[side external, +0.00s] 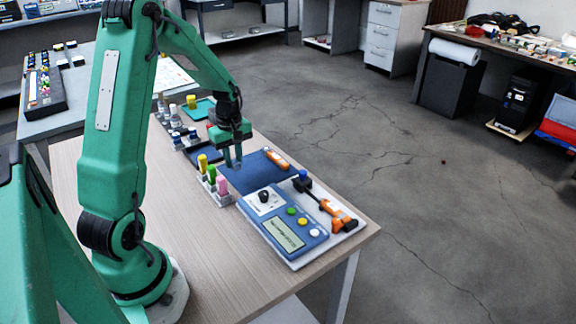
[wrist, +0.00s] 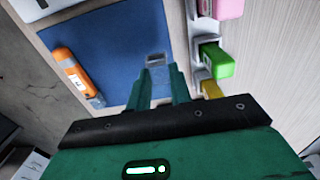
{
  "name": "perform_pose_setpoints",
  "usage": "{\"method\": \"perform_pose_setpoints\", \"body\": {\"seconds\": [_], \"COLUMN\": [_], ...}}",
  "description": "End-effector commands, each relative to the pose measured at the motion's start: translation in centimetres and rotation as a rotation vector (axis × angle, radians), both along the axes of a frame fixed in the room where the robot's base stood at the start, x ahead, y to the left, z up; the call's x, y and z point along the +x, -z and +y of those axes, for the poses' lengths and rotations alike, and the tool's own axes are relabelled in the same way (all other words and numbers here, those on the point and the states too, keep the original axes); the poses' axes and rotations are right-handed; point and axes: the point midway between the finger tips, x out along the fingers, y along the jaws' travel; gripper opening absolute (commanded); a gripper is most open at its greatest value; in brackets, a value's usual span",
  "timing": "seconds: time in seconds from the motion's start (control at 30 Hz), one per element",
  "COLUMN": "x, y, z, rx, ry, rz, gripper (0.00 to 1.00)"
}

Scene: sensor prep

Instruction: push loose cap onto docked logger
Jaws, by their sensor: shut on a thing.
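My gripper (side external: 234,160) hangs over the left part of a blue mat (side external: 238,184), pointing down. In the wrist view its fingers (wrist: 158,74) are shut on a small greyish, see-through piece (wrist: 155,59), which may be the cap. An orange-and-white stick (side external: 277,160), logger-like, lies on the mat; it also shows in the wrist view (wrist: 75,77). A blue-and-white station (side external: 281,224) has a knob, buttons and a display. An orange-and-black device (side external: 339,216) sits at its right end. I cannot tell for certain which one is the docked logger.
A white rack beside the mat holds a yellow (side external: 203,162), a green (side external: 212,175) and a pink piece (side external: 222,186), close to my gripper. A black block with a blue top (side external: 302,180) stands behind the station. Trays and bottles are farther back. The front-left tabletop is clear.

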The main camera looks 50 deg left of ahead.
Motion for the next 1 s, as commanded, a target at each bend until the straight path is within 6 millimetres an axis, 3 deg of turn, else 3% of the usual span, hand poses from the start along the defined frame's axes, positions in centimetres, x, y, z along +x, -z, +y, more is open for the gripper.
{"method": "perform_pose_setpoints", "body": {"seconds": [0.47, 0.93, 1.0], "x": [0.0, 0.1, 0.9], "y": [-0.8, -8.3, -8.1], "z": [0.0, 0.0, -0.8], "rx": [0.001, 0.003, 0.000], "ry": [0.000, 0.000, 0.004], "rz": [-0.001, -0.004, 0.001], "gripper": [0.08, 0.08, 0.08]}}
